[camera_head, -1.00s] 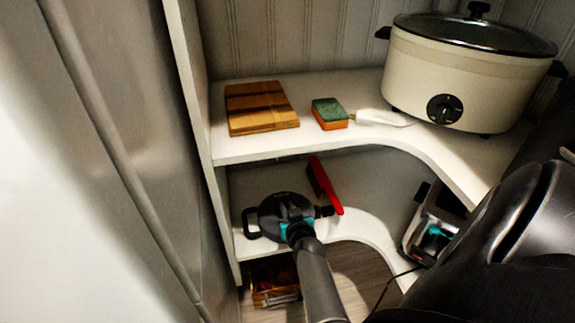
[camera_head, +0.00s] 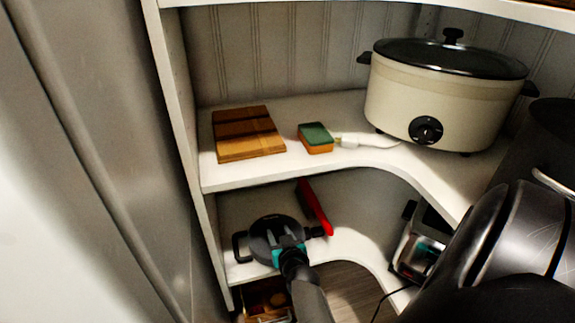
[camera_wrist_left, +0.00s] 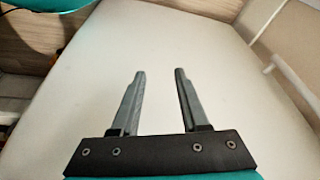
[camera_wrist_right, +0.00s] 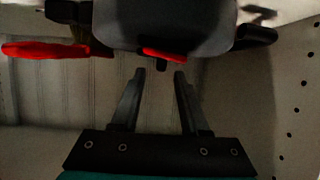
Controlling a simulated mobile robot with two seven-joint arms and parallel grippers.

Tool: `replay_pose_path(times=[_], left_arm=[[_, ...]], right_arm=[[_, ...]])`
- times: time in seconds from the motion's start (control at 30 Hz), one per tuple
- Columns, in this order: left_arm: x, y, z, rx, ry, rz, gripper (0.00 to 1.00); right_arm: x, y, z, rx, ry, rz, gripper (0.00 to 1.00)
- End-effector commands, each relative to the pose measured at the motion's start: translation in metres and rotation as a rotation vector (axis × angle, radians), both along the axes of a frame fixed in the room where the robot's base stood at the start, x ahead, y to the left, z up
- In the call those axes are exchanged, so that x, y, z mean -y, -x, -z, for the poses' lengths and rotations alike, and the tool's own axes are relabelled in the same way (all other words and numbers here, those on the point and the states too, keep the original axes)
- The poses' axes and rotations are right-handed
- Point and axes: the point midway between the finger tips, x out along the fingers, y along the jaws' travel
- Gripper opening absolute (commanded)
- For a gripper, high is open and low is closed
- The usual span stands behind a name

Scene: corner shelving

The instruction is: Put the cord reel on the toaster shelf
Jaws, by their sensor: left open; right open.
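The cord reel (camera_head: 262,222) looks like a dark round body with a black handle loop at its left. It rests on the lower toaster shelf (camera_head: 350,242). The toaster (camera_head: 418,250) stands at this shelf's right. My right gripper (camera_head: 280,238) is at the reel's near side. In the right wrist view the reel (camera_wrist_right: 180,22) fills the top, and my right gripper (camera_wrist_right: 160,72) is open with its fingertips at the reel's edge; contact is unclear. My left gripper (camera_wrist_left: 159,70) is open and empty over a white surface (camera_wrist_left: 160,45).
The upper shelf holds a wooden board (camera_head: 248,133), a green-orange sponge (camera_head: 315,138), a white item (camera_head: 362,140) and a slow cooker (camera_head: 445,100). A red object (camera_head: 315,207) lies behind the reel. A side panel (camera_head: 180,130) bounds the left. A basket (camera_head: 265,298) sits below.

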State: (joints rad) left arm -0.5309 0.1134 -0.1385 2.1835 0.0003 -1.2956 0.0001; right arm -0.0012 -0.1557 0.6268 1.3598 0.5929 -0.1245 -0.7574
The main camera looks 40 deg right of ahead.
Motion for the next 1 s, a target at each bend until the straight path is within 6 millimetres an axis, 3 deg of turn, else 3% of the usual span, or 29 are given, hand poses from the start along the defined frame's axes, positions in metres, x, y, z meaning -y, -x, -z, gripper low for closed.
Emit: replay_pose_path(times=[1.0], left_arm=[[-0.014, 0.043, 0.104, -0.135, -0.030, 0.006, 0.45]], right_arm=[[-0.040, 0.071, -0.035, 0.001, -0.001, -0.001, 0.45]])
